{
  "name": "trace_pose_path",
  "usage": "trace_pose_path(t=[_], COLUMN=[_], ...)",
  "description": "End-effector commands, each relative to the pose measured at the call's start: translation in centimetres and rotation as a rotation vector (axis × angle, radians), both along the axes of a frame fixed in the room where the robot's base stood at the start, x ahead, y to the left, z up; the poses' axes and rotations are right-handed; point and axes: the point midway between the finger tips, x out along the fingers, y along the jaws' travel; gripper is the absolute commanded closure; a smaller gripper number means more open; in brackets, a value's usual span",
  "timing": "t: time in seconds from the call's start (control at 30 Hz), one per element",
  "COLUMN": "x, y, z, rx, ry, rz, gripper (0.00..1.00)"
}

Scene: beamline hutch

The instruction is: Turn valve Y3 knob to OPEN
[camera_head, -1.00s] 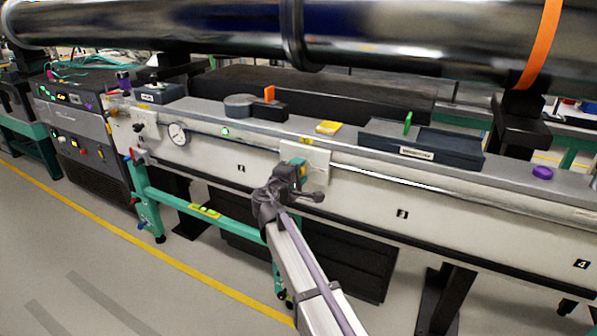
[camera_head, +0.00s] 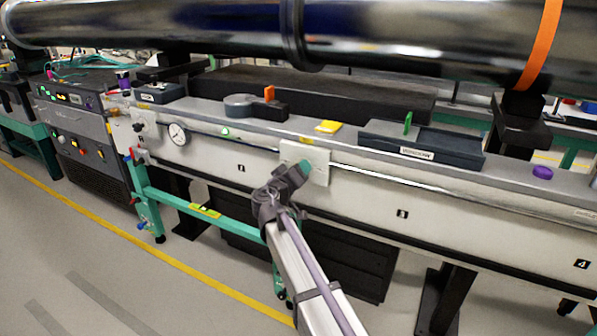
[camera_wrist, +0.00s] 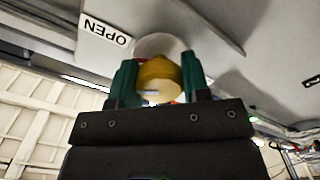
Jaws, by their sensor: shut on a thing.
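A yellow knob (camera_wrist: 160,72) sits between the two green fingers of my gripper (camera_wrist: 159,78) in the wrist view. The fingers are shut on its sides. A pale round collar shows behind the knob, against a light plate. A label reading OPEN (camera_wrist: 105,31) is on this plate, up and left of the knob. In the head view my gripper (camera_head: 304,167) reaches the white valve plate (camera_head: 319,162) on the front of the long bench, and its teal fingertips hide the knob. I cannot read the knob's pointer direction.
A pressure gauge (camera_head: 177,133) is on the bench front to the left. A yellow block (camera_head: 328,127) and a dark tray (camera_head: 420,142) lie on the bench top above. A long metal pipe (camera_head: 200,28) runs overhead. The floor in front is clear.

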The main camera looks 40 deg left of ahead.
Motion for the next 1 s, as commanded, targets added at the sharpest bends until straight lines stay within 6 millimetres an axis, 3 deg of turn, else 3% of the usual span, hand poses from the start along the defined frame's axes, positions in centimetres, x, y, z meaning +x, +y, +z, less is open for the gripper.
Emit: trace_pose_path(t=[0.5,1.0], x=[-0.06,-0.06], y=[-0.02,-0.02], z=[-0.04,-0.05], rx=[0.392,0.496], ry=[0.077,0.097], rz=[-0.001,-0.001], gripper=[0.8,0.81])
